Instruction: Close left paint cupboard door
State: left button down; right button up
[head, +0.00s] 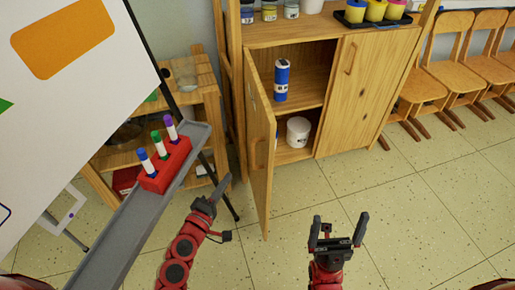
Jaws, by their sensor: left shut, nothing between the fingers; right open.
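The wooden paint cupboard (295,31) stands ahead at the top middle. Its left door (260,150) is swung open toward me, seen nearly edge-on. Inside, a blue bottle (282,80) stands on the upper shelf and a white tub (298,131) on the lower one. The right door (362,90) is shut. My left gripper (222,188) is shut and empty, to the left of the open door's lower part, apart from it in the picture. My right gripper (338,224) is open and empty, in front of the cupboard to the right of the open door.
An easel board with a grey tray (130,215) holding a red marker block (166,166) stands close on the left. A wooden shelf unit (190,75) is behind it. Wooden chairs (420,88) line the right. The floor (420,210) at the right is clear.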

pick_arm(q)
jog(key=s+d+r+m+g+h, duration=0.1)
jog(key=s+d+r+h, duration=0.1)
jog(key=d, duration=0.1)
jog(key=p, duration=0.1)
send_near(264, 151)
jog(key=x, duration=0.6)
jog(key=shift+a, duration=0.1)
